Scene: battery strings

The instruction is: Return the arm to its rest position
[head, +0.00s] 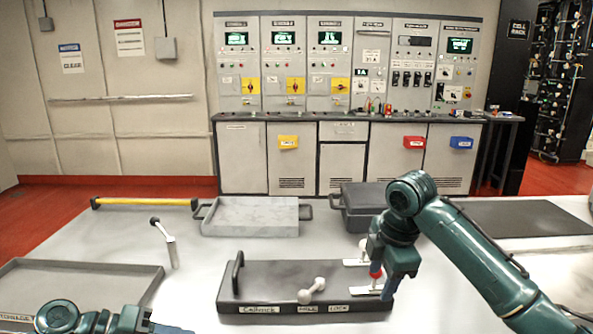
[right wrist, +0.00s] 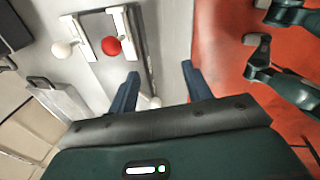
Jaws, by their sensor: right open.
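My right gripper (head: 383,280) is over the right end of a dark box with label plates (head: 260,282). In the right wrist view its two fingers (right wrist: 160,70) are apart with nothing between them. A red ball knob (right wrist: 111,46) sits on a pale bracket left of the fingers; in the head view the red knob (head: 376,270) is partly hidden by the gripper.
Control cabinets (head: 345,65) line the back.

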